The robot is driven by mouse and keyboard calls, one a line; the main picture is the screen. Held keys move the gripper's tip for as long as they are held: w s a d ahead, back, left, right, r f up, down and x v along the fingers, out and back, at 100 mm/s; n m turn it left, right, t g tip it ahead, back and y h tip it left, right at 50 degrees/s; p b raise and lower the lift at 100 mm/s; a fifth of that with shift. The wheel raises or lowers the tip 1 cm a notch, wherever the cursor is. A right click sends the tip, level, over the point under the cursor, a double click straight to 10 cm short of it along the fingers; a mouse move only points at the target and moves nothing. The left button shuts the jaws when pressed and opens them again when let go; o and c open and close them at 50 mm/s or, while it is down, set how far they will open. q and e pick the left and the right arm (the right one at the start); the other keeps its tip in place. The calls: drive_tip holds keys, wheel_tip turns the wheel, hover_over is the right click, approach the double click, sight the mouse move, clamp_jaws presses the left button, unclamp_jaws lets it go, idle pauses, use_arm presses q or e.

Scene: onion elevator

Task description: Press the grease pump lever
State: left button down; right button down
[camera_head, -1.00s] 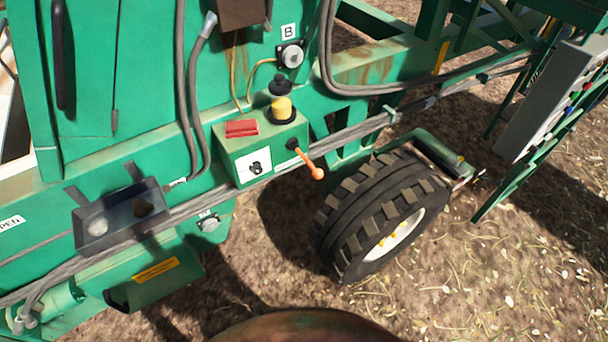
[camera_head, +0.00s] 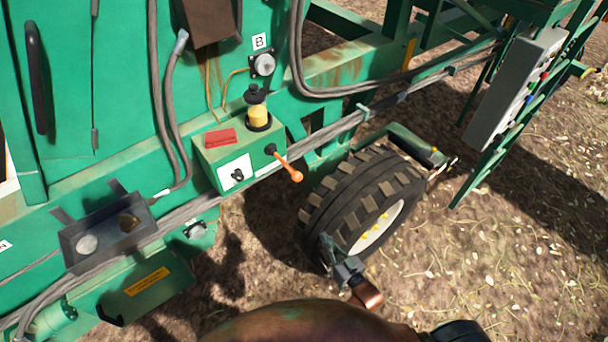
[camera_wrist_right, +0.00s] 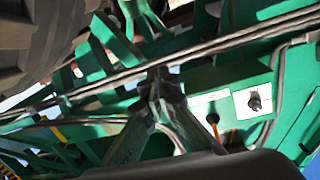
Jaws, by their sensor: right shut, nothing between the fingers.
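The grease pump (camera_head: 237,157) is a green box on the machine's side, with a yellow and black reservoir (camera_head: 258,112) on top. Its orange lever (camera_head: 288,168) sticks out from the front, slanting down to the right to a rounded tip. My right gripper (camera_head: 327,243) is shut and empty, below and to the right of the lever, in front of the tyre, and apart from the lever. In the right wrist view the shut fingers (camera_wrist_right: 163,85) point towards the machine; the lever (camera_wrist_right: 214,126) shows partly, right of them. My left gripper is not in view.
A large tyre (camera_head: 350,200) stands right of the pump. Grey cables (camera_head: 330,131) run along the frame past the box. A dark open tray (camera_head: 105,232) is mounted at lower left. A grey control panel (camera_head: 510,90) stands at right. Bare ground lies in front.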

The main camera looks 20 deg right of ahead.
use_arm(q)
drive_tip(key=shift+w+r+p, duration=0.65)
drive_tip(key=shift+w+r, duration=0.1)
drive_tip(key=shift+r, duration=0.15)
use_arm(e)
wheel_tip(320, 180, up, 29)
drive_tip(key=s+a+t+y, duration=0.2)
drive_tip(key=a+t, duration=0.1)
drive_tip(key=t, duration=0.3)
drive_tip(key=shift+m+y, duration=0.3)
drive_tip(key=shift+w+r, duration=0.15)
